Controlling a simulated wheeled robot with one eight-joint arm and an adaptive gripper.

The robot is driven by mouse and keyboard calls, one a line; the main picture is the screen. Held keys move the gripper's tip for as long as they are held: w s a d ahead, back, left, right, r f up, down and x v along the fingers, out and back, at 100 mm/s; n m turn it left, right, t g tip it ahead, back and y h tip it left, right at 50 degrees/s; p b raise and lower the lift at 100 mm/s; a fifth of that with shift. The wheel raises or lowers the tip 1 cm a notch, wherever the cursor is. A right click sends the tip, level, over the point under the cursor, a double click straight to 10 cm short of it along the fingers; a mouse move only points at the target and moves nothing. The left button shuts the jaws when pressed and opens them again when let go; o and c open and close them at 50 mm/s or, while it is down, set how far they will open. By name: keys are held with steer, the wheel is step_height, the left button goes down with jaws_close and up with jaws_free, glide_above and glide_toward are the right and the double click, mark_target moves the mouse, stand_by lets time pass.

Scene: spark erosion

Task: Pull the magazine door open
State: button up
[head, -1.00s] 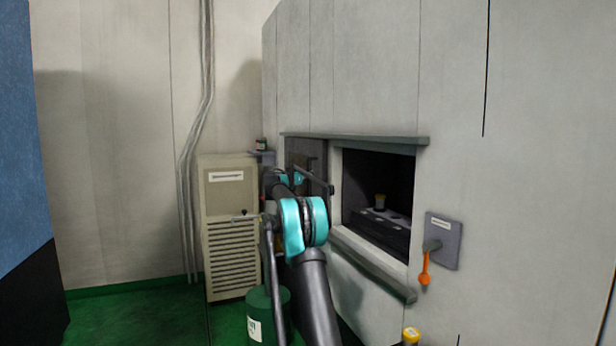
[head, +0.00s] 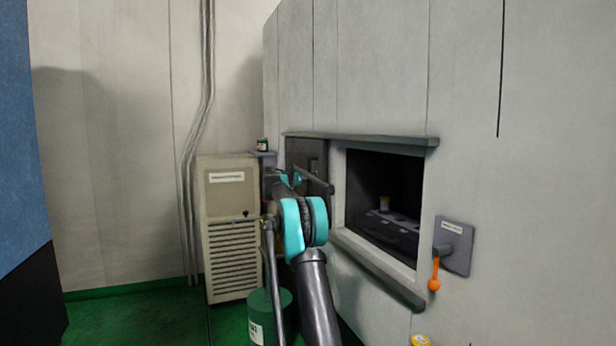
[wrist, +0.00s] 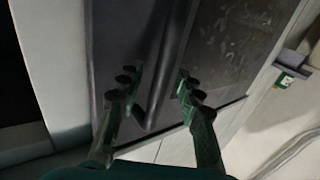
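The magazine door (head: 296,151) is a dark grey panel at the left of a dark opening (head: 362,190) in the grey machine wall. In the wrist view the door (wrist: 232,45) fills the middle, with a dark bar handle (wrist: 172,55) running down across it. My gripper (wrist: 155,88) is open, with one finger on each side of the bar's lower part. I cannot tell whether either finger touches the bar. In the head view my arm covers the gripper and part of the door.
A beige cabinet (head: 228,190) stands left of the arm, with a green drum (head: 261,318) in front of it. A plate with an orange-tipped lever (head: 434,284) sits right of the opening. A yellow-topped item (head: 420,341) shows at the bottom edge. Green floor is clear at left.

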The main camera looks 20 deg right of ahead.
steer(key=v, duration=1.2)
steer(key=shift+f, duration=0.1)
steer(key=s+a+f+n+g+y, duration=0.2)
steer(key=s+f+y, duration=0.1)
steer(key=s+f, duration=0.9)
steer(key=s+a+f+n+g+y, duration=0.25)
steer(key=s+f, duration=0.55)
steer(key=s, duration=0.8)
steer(key=s+a+f+n+y, duration=0.2)
steer(key=s+a+f+y, duration=0.1)
steer(key=s+f, duration=0.4)
steer(key=s+a+f+n+g+y, duration=0.1)
steer(key=s+a+f, duration=0.5)
steer(key=s, duration=0.8)
steer(key=s+a+f+n+g+y, duration=0.1)
steer(key=s+a+f+n+y, duration=0.2)
steer(key=s+f, duration=0.6)
steer(key=shift+s+a+y, duration=1.05)
steer(key=shift+s+a, duration=0.05)
steer(key=shift+s, duration=0.05)
